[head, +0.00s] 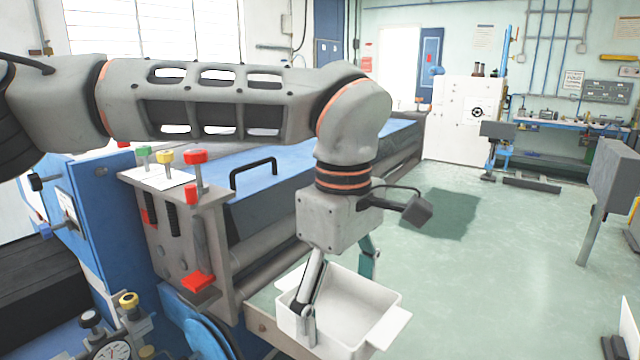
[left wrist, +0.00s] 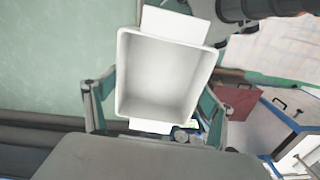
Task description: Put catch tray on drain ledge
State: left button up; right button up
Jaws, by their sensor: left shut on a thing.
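The catch tray (head: 345,310) is a white, empty, open box with flat tabs at its ends. It is low at the front of the blue machine, and it fills the middle of the left wrist view (left wrist: 165,75). My left gripper (head: 338,300) points down and is shut on the tray, with one finger on each side; both fingers also show in the left wrist view (left wrist: 155,105). A beige ledge (head: 262,328), probably the drain ledge, sticks out at the machine's foot beside the tray. The tray hides part of it, and I cannot tell whether they touch. My right gripper is not in view.
The blue machine (head: 285,160) with a black handle runs along the left. Red, yellow and green levers (head: 195,170) stand close to my left arm. A gauge (head: 112,348) is at the lower left. The green floor (head: 480,260) to the right is mostly clear.

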pick_arm(q)
jog(key=a+f+m, duration=0.5)
jog(key=a+f, duration=0.4)
jog(key=a, duration=0.4)
jog(key=w+a+f+m, duration=0.1)
jog(key=a+f+m, duration=0.4)
jog(key=a+f, duration=0.5)
jog(key=a, duration=0.4)
jog(key=shift+w+f, duration=0.2)
jog(key=shift+w, duration=0.05)
jog(key=shift+a, duration=0.1)
